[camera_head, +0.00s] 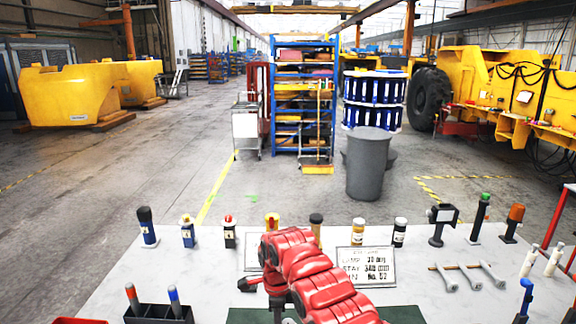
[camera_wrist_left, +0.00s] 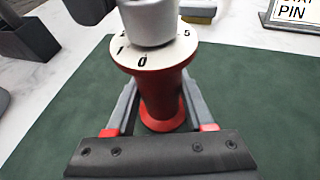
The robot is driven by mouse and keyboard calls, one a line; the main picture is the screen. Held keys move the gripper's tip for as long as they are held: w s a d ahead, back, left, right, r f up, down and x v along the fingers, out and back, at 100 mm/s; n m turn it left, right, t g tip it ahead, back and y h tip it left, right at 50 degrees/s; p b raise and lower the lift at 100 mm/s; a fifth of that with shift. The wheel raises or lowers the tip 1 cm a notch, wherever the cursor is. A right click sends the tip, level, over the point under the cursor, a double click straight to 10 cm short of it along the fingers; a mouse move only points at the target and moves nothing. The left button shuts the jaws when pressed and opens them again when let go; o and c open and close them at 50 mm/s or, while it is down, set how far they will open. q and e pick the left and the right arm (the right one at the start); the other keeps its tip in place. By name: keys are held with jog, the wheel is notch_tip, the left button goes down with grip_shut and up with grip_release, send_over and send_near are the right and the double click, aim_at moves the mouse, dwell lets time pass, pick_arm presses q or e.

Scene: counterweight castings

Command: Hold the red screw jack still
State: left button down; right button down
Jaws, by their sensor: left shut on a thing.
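The red screw jack (camera_wrist_left: 160,98) stands upright on a green mat (camera_wrist_left: 262,110) in the left wrist view. It has a spool-shaped red body, a white dial (camera_wrist_left: 125,55) marked with numbers including 0, 1 and 5, and a grey cylinder (camera_wrist_left: 150,22) on top, cut off by the frame. My left gripper (camera_wrist_left: 160,88) is shut on the red body below the dial, with one finger on each side. In the head view my red arm covers the jack, and the mat (camera_head: 250,316) shows only in part. My right gripper is in neither view.
Bottles and tools stand along the back of the grey table (camera_head: 115,275). A black caddy (camera_head: 158,314) is at the front left. A lettered sign (camera_head: 366,268) stands behind the mat. Several small metal tools (camera_head: 468,275) lie at the right.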

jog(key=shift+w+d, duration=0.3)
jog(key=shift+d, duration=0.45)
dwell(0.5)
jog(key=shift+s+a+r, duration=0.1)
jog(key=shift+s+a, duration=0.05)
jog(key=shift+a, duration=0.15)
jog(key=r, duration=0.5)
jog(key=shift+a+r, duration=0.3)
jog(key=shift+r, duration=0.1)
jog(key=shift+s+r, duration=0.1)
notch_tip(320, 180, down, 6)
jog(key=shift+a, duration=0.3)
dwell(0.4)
